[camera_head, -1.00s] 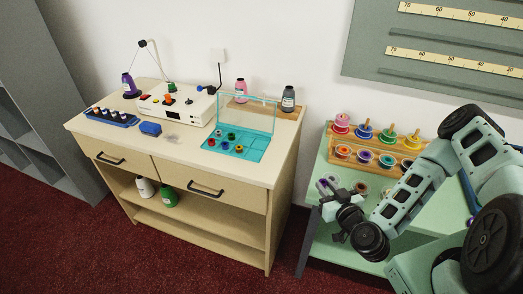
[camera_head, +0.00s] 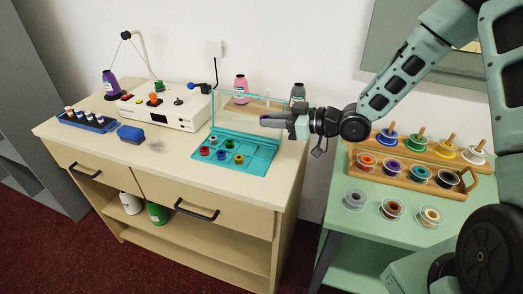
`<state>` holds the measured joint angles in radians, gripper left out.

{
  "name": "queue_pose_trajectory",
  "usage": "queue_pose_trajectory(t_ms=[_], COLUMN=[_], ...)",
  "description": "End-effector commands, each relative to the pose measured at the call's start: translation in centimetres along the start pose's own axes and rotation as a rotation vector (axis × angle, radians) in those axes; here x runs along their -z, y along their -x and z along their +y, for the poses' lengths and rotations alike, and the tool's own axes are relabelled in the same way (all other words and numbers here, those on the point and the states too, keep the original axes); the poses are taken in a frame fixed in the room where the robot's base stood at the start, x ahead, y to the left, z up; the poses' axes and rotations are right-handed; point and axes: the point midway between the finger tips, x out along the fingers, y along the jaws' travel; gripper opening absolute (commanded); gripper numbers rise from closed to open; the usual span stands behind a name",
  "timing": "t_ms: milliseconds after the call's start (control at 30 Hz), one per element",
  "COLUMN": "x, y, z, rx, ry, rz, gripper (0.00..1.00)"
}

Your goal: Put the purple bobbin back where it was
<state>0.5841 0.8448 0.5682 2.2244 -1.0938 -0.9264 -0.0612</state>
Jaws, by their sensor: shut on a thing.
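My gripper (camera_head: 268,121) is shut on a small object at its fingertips. A purple tint shows there, likely the purple bobbin (camera_head: 264,117), mostly hidden by the fingers. The gripper is held above the right part of an open teal bobbin case (camera_head: 262,152), in front of its raised clear lid. Several small bobbins sit in the left part of the case, among them a red bobbin (camera_head: 204,151), a blue-purple bobbin (camera_head: 221,155), a green bobbin (camera_head: 229,144) and a yellow bobbin (camera_head: 239,159). The right compartments look empty.
A white winder box (camera_head: 170,108) stands left of the case. A pink cone (camera_head: 241,86) and a grey cone (camera_head: 297,93) stand behind the lid. A wooden spool rack (camera_head: 405,178) and loose spools lie on the green table (camera_head: 370,222). The counter's front strip is clear.

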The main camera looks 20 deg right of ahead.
Motion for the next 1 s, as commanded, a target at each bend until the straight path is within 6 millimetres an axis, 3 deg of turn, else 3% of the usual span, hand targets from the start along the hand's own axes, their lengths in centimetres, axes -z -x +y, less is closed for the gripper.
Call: queue_pose_trajectory(t_ms=[300,467,700,1000], x=[-4.5,-5.6,-8.7,-9.3], y=[-1.1,-1.3,-2.0,-2.1], z=[-0.1,-0.1,-0.1,-0.1], rx=[0.008,0.007,0.006,0.006], ry=[-0.006,-0.004,-0.005,-0.001], rz=[0.001,0.001,0.002,0.002], gripper=[0.00,0.00,0.00,0.00])
